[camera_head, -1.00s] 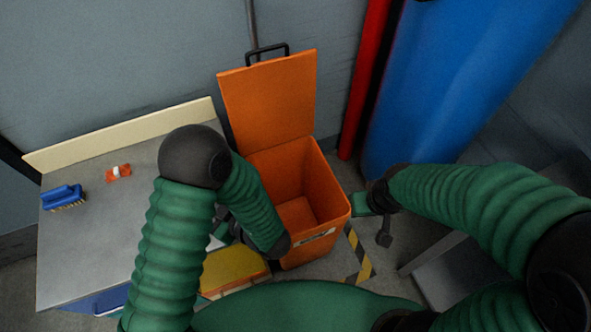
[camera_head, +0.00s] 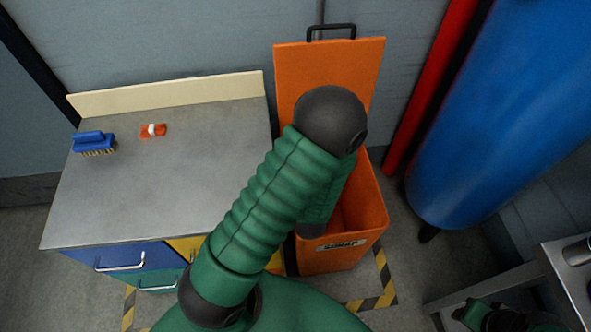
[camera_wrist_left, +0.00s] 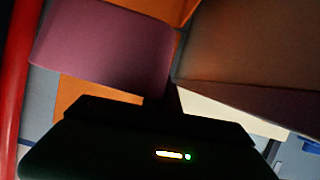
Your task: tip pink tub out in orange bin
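The orange bin (camera_head: 368,215) stands against the wall with its lid (camera_head: 345,65) raised; its opening is partly covered by my left arm. The pink tub (camera_wrist_left: 105,48) fills the upper part of the left wrist view, close up and tilted, with a brownish shaded face on the right. My left gripper (camera_wrist_left: 175,95) appears shut on the tub's edge. In the head view, the left gripper and tub are hidden behind my arm, over the bin. My right gripper (camera_head: 472,314) is at the bottom right, apart from the bin; its fingers are unclear.
A grey-topped bench (camera_head: 160,185) with drawers stands left of the bin, holding a blue brush (camera_head: 93,142) and a small orange-and-white item (camera_head: 153,130). A blue cylinder (camera_head: 490,120) and red pipe (camera_head: 430,90) stand right of the bin. A metal table (camera_head: 575,270) is at lower right.

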